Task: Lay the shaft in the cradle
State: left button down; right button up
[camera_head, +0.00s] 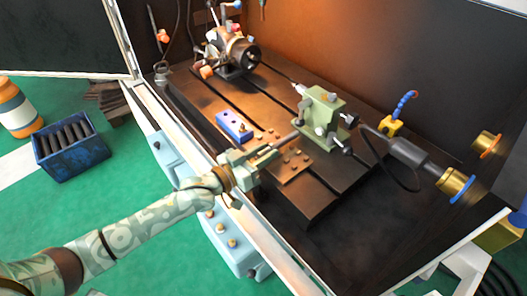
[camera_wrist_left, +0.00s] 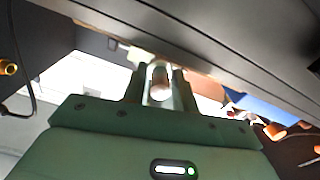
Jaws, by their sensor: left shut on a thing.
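My left gripper (camera_head: 268,151) reaches in from the left over the front edge of the dark slotted machine table. It is shut on a thin grey shaft (camera_head: 288,138), which sticks out of the fingers toward the green block. In the left wrist view, a pale round end of the shaft (camera_wrist_left: 160,80) shows between the two fingers (camera_wrist_left: 159,92). A blue block (camera_head: 234,127) lies on the table left of the gripper. I cannot tell whether it is the cradle. The indexing chuck (camera_head: 234,52) stands at the far end of the table. My right gripper is not in view.
A green tailstock-like block (camera_head: 322,117) stands close beyond the shaft. A brown plate (camera_head: 290,176) with several small pieces lies below the gripper. A yellow nozzle base (camera_head: 390,125) and grey cylinder (camera_head: 415,156) are at right. A blue box (camera_head: 72,163) of dark rods sits outside, left.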

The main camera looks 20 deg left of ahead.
pick_arm(q)
jog(key=shift+f, duration=0.5)
jog(key=c, duration=1)
grip_release()
jog(key=shift+f, duration=0.1)
jog(key=shift+s, duration=0.1)
jog(key=p+v, duration=0.3)
jog(key=v, duration=1.3)
